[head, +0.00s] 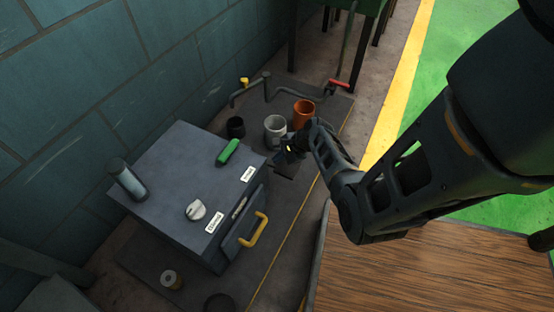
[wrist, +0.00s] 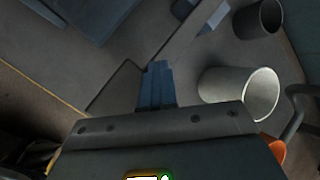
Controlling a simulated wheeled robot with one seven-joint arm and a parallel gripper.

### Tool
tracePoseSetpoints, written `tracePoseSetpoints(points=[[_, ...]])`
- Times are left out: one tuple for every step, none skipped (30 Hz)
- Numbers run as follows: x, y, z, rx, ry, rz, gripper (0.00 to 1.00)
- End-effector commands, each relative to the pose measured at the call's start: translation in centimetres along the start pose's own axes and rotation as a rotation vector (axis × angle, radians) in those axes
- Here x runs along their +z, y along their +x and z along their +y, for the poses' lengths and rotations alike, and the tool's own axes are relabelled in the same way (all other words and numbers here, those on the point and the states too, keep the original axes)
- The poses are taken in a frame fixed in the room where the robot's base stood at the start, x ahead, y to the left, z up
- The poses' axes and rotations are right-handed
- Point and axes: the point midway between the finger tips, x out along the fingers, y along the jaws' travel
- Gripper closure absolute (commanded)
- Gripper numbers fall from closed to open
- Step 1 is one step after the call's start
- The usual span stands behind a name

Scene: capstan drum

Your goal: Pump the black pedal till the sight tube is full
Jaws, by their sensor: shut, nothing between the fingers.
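My gripper (head: 290,150) is shut and empty, pointing down just right of the grey box. Its closed fingers also show in the wrist view (wrist: 158,85). A dark flat plate (head: 286,169), which looks like the black pedal, lies low beside the box, by the fingertips. In the wrist view the plate (wrist: 113,88) lies beside and beneath the fingers; I cannot tell whether they touch it. An upright grey cylinder with a dark cap (head: 127,180), likely the sight tube, stands at the box top's left corner. Its fill level is not readable.
The grey box (head: 165,165) carries a green handle (head: 228,152), a pale knob (head: 196,210) and a yellow pull (head: 255,230). A white mug (head: 275,129), an orange mug (head: 303,113) and a dark cup (head: 236,127) stand behind. A wooden top (head: 420,275) is at right.

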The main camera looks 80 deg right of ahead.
Motion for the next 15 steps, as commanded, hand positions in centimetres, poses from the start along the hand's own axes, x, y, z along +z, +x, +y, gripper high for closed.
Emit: tracePoseSetpoints(points=[[-0.08,0.13,0.18,0.002,0.001,0.000,1.00],[-0.10,0.15,0.20,0.002,0.001,0.000,1.00],[-0.12,0.18,0.22,0.002,0.001,0.000,1.00],[-0.14,0.21,0.24,0.002,0.001,0.000,1.00],[-0.15,0.23,0.26,0.002,0.001,0.000,1.00],[-0.17,0.26,0.28,0.002,0.001,0.000,1.00],[-0.19,0.29,0.30,0.002,0.001,0.000,1.00],[-0.21,0.31,0.32,0.002,0.001,0.000,1.00],[-0.23,0.34,0.34,0.002,0.001,0.000,1.00],[-0.25,0.36,0.36,0.002,0.001,0.000,1.00],[-0.27,0.38,0.38,0.002,0.001,0.000,1.00],[-0.29,0.41,0.41,0.002,0.001,0.000,1.00],[-0.31,0.44,0.43,0.002,0.001,0.000,1.00],[-0.33,0.46,0.44,0.002,0.001,0.001,1.00],[-0.35,0.49,0.47,0.002,0.001,0.001,1.00]])
